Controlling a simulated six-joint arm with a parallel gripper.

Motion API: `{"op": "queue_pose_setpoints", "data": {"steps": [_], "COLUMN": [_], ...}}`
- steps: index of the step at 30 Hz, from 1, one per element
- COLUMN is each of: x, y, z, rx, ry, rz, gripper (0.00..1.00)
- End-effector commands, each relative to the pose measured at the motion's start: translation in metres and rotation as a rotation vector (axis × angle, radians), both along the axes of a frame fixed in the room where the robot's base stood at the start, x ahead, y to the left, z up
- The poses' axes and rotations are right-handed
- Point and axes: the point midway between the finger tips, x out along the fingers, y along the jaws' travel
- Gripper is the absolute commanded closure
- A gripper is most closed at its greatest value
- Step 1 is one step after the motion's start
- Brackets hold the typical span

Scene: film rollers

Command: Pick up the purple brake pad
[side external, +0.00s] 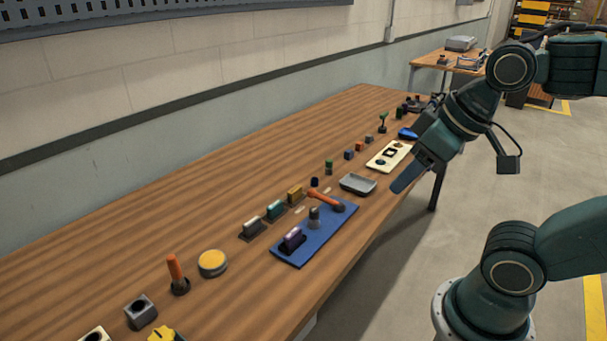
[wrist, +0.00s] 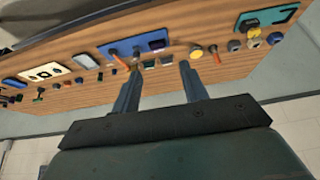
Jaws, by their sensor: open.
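The purple brake pad (side external: 292,237) stands in a dark holder on the near left end of a blue mat (side external: 290,258) on the wooden table. In the wrist view it is a small purple spot (wrist: 157,44) on the mat. My gripper (side external: 402,184) is held off the table's right edge, high and well to the right of the pad. Its two fingers (wrist: 157,82) are apart with nothing between them. In the side view the fingers overlap, so their gap is hidden there.
An orange-handled hammer (side external: 325,200) and a grey cylinder (side external: 314,217) share the mat. White, teal and yellow pads (side external: 275,210) stand behind it. A grey tray (side external: 357,184) and cream board (side external: 388,156) lie to the right, a yellow disc (side external: 212,262) to the left.

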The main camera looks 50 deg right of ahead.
Motion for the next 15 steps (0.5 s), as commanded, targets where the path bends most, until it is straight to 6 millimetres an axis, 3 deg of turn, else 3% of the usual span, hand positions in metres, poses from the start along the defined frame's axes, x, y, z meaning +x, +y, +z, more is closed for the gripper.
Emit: {"op": "queue_pose_setpoints", "data": {"steps": [8,15], "x": [0.023,0.062], "y": [0.002,0.001], "z": [0.005,0.007], "rx": [0.066,0.177], "ry": [0.049,0.129], "rz": [-0.100,-0.273], "gripper": [0.56,0.56]}}
